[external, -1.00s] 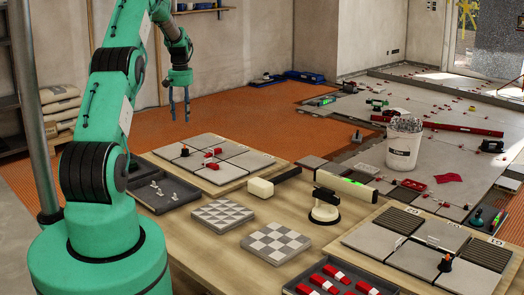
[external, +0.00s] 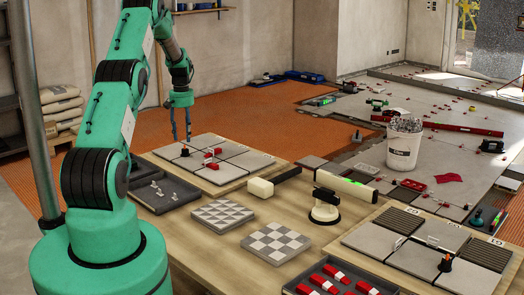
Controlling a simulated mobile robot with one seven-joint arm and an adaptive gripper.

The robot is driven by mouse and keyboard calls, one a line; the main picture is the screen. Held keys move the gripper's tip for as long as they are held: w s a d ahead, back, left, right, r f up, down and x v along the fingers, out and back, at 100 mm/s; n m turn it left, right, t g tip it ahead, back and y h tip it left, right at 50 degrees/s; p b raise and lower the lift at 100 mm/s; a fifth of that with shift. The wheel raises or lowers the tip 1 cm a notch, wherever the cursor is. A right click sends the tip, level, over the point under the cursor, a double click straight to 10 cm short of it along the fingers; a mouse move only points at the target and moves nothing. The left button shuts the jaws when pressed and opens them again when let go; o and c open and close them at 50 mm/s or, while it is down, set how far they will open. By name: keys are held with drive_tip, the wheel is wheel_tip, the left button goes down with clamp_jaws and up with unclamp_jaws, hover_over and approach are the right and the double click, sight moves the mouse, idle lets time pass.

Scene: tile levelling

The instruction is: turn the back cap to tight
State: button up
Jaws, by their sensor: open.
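The back cap (external: 185,152) is a small black knob with an orange base. It stands upright on the grey tile panel (external: 232,174) at the back left of the table. My gripper (external: 181,138) points down just above it, with its two fingers apart and nothing visible between them. The fingertips look close to the cap's top, but I cannot tell whether they reach around it. A similar black and orange cap (external: 445,263) stands on the right-hand tile panel. How tight either cap is cannot be seen.
Red wedges (external: 211,165) lie on the back panel near the cap. A dark tray (external: 165,195) is left of it. A red-wedge tray (external: 335,285) is at the front.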

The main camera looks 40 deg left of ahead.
sight(185, 150)
drive_tip(key=shift+f+b, duration=0.4)
drive_tip(key=shift+f, duration=2.15)
drive_tip(key=shift+c, duration=0.5)
clamp_jaws()
